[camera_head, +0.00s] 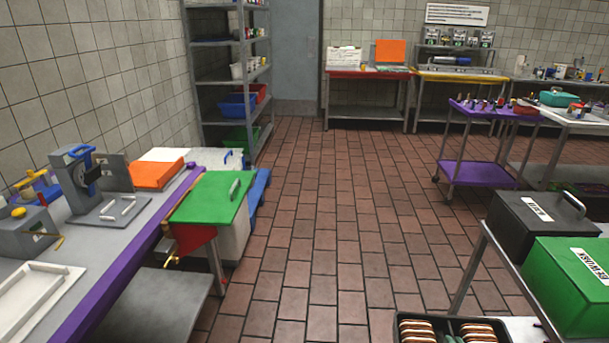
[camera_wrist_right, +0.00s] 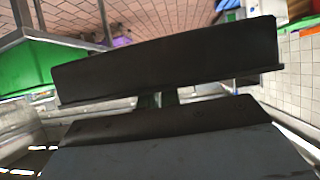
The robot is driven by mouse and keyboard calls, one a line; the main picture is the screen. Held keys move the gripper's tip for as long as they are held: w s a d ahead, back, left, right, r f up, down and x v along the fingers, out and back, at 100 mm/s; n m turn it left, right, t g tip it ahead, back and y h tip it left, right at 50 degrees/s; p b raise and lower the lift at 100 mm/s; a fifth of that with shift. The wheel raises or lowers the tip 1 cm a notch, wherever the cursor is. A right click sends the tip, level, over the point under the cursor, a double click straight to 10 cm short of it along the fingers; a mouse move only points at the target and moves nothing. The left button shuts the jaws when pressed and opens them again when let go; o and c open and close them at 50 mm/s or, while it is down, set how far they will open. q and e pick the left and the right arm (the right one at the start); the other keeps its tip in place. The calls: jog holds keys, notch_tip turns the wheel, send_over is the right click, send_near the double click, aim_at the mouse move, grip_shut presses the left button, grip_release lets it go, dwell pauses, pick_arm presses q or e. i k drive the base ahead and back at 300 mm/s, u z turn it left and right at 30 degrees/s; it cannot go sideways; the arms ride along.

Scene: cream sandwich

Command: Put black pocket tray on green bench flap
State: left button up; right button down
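The black pocket tray (camera_head: 449,322) is at the bottom edge of the head view, cut off by the frame. Its pockets hold brown-and-cream sandwiches and some green ones. In the right wrist view the tray's dark wall and rim (camera_wrist_right: 165,62) fill the middle. My right gripper (camera_wrist_right: 160,99) appears shut on the rim; its small fingers are mostly hidden between the tray and the dark gripper body. The green bench flap (camera_head: 210,198) sticks out flat from the right side of the left bench, with a grey handle on it. My left gripper is not in view.
The left bench (camera_head: 122,262) has a purple edge and carries a press, an orange pad and a white tray. At right, a rack holds a black case (camera_head: 535,224) and a green box (camera_head: 565,285) near the tray. Open brick-red floor (camera_head: 330,230) lies between.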

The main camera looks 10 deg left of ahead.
aim_at(226, 217)
jog(key=u, duration=0.45)
jog(key=i, duration=1)
jog(key=u, duration=1.1)
jog(key=i, duration=0.4)
jog(key=u, duration=0.25)
